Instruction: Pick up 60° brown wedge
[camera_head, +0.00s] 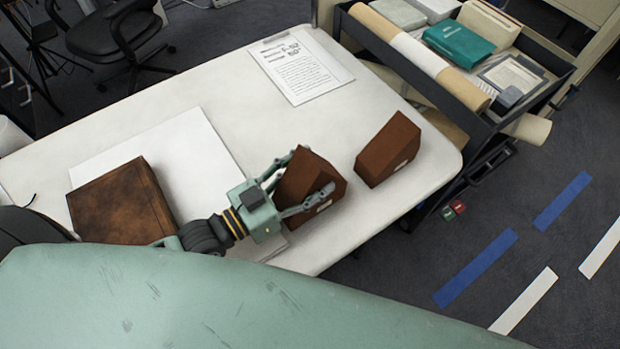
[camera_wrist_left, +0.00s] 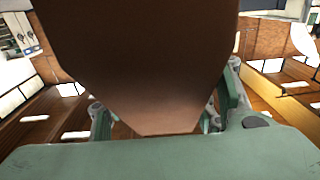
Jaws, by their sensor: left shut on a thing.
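A brown wedge (camera_head: 303,184) with a small white label is between the fingers of my left gripper (camera_head: 309,187) in the head view. The left gripper is shut on it, one finger on each side. In the left wrist view the wedge (camera_wrist_left: 140,60) fills the middle, with the green fingers (camera_wrist_left: 158,118) at its sides. I cannot tell from the head view whether it touches the table. A second brown wedge (camera_head: 388,150), also labelled, stands on the table to the right, apart from the gripper. My right gripper is not in view.
A brown leather-like box (camera_head: 122,203) lies on a white board (camera_head: 205,150) on the white table (camera_head: 215,105). A printed sheet (camera_head: 302,67) lies at the back. A dark cart (camera_head: 497,130) with a long roll and boxes stands beyond the right edge.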

